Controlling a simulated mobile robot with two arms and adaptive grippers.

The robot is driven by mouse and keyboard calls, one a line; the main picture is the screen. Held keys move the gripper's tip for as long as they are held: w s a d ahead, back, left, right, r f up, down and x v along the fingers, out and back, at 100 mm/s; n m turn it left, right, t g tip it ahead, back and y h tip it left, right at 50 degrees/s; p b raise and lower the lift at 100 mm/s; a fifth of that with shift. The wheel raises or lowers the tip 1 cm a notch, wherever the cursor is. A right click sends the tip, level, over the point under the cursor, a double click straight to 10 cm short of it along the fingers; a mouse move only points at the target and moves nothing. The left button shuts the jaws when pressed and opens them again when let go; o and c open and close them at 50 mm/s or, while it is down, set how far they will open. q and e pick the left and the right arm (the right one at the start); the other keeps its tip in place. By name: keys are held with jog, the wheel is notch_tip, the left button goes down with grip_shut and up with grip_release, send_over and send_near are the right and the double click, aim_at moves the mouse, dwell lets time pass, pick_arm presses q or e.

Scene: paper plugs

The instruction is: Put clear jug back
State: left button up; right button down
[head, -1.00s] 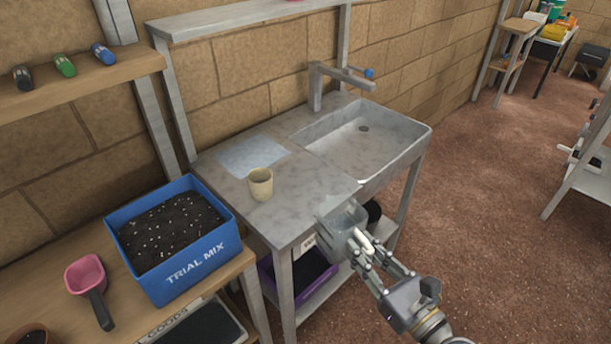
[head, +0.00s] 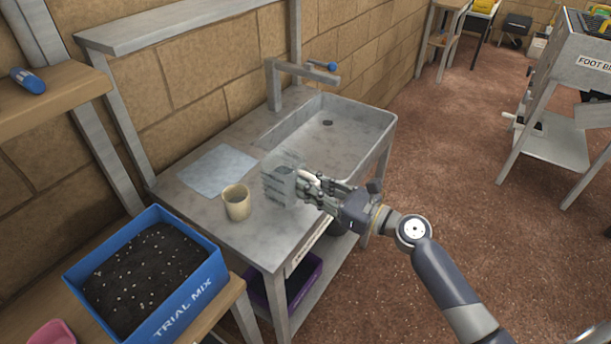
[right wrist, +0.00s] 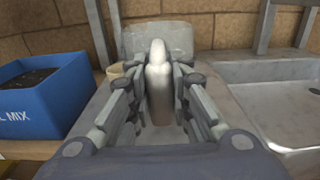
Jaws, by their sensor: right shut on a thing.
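The clear jug (head: 279,179) is see-through with markings on its side. My right gripper (head: 310,186) is shut on its pale handle and holds it upright, over the metal worktop (head: 225,226) left of the sink. The picture does not show whether its base touches the worktop. In the right wrist view, the jug (right wrist: 145,38) stands beyond the fingers, its handle between them (right wrist: 158,80). A light blue flat mat (head: 216,170) lies on the worktop behind and left of the jug. My left gripper is not in view.
A beige cup (head: 236,203) stands on the worktop just left of the jug. The sink (head: 368,125) with its tap (head: 290,75) is to the right. A blue box of soil (head: 140,275) stands on a wooden bench at the lower left.

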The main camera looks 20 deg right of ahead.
aim_at(308, 165)
jog(key=w, duration=0.2)
jog(key=w+d, duration=0.1)
jog(key=w, duration=0.5)
jog(key=shift+d+f, duration=0.35)
jog(key=shift+d, duration=0.05)
notch_tip(308, 165, down, 3)
jog(key=shift+r, duration=0.1)
jog(key=shift+f, duration=0.4)
pick_arm(q)
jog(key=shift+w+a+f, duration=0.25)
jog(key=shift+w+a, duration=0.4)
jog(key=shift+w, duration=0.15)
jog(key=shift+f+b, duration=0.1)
jog(key=shift+b, duration=0.25)
pick_arm(e)
jog(key=shift+f, duration=0.1)
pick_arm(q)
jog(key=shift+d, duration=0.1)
pick_arm(e)
jog(key=c, duration=1.5)
grip_release()
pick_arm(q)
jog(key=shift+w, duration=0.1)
pick_arm(e)
jog(key=shift+o, duration=0.2)
